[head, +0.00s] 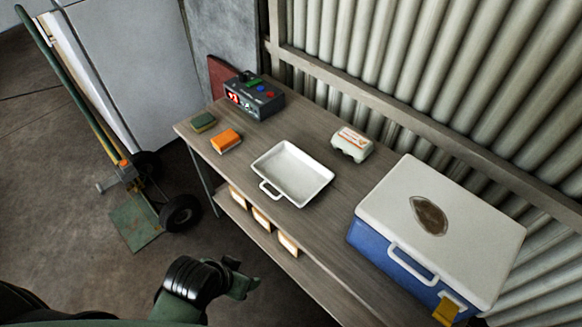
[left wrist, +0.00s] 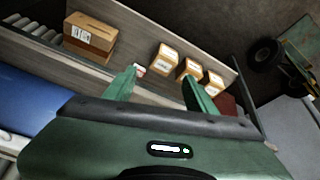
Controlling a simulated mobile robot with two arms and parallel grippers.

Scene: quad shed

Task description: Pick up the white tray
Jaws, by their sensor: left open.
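The white tray (head: 292,173) is a shallow rectangular tray with a loop handle at its near left end. It lies empty and flat on the wooden table (head: 330,235), near its front edge, in the head view. My left gripper (head: 246,277) is in front of the table and apart from the tray, at the lower middle of the head view. In the left wrist view its two green fingers (left wrist: 163,78) stand apart with nothing between them. The tray does not show clearly in the left wrist view. My right gripper is in neither view.
A blue cooler (head: 440,225) with a white lid stands right of the tray. An egg carton (head: 352,144), an orange sponge (head: 226,140), a green sponge (head: 204,122) and a dark device (head: 254,96) are also on top. Boxes (left wrist: 165,57) sit on the lower shelf. A hand truck (head: 130,185) stands left.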

